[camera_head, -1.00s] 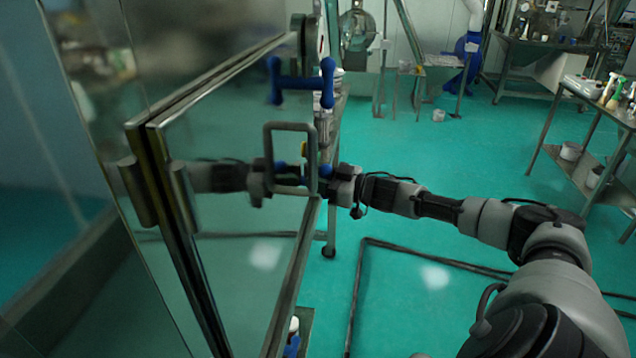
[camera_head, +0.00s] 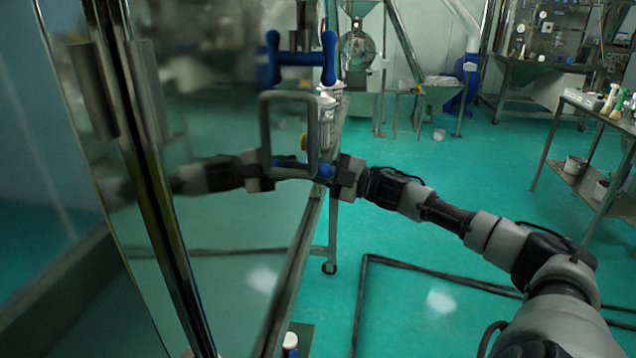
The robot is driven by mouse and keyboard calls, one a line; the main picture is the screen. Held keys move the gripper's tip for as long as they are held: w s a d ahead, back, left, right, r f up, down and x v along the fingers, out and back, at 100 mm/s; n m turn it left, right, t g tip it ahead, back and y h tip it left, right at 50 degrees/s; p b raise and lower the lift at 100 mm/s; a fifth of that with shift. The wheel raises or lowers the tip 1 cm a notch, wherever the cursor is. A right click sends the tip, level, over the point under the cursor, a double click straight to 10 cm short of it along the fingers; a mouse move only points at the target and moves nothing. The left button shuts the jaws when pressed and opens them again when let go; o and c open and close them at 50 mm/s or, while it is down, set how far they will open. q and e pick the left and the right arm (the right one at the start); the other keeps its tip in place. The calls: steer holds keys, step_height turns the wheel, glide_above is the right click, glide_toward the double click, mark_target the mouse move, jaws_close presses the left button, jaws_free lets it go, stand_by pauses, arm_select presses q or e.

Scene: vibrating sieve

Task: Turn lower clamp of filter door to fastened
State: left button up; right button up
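The filter door (camera_head: 225,235) is a large, shiny panel on the left, seen at a steep angle. A grey loop handle (camera_head: 264,130) stands out from it. A blue clamp (camera_head: 300,58) with two upright ends sits above the handle. The lower clamp (camera_head: 325,171) is blue and mostly hidden behind the handle and my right gripper. My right gripper (camera_head: 338,176) is at the outer end of the lower clamp, apparently touching it. Its fingers are too small and dark to tell if they grip it. The door mirrors the arm. My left gripper is out of view.
A metal post with vertical edges (camera_head: 150,200) stands close at left. A steel stand on a caster (camera_head: 330,265) is behind the door. A dark frame (camera_head: 430,265) lies on the green floor. A shelf table (camera_head: 570,170) stands at right. The middle floor is open.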

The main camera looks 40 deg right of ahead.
steer(key=n+y+b, duration=0.1)
steer(key=n+b, duration=0.2)
steer(key=n, duration=0.1)
steer(key=shift+d+r+n+b, duration=0.1)
steer(key=shift+r+n+b, duration=0.05)
steer(key=shift+n+b, duration=0.15)
steer(key=shift+n+g+b, duration=0.3)
steer(key=shift+n+b, duration=0.3)
steer(key=shift+n, duration=0.3)
steer(key=shift+r+y, duration=0.1)
steer(key=shift+y, duration=0.2)
steer(key=o, duration=0.8)
steer(key=shift+s, duration=0.1)
steer(key=shift+f, duration=0.25)
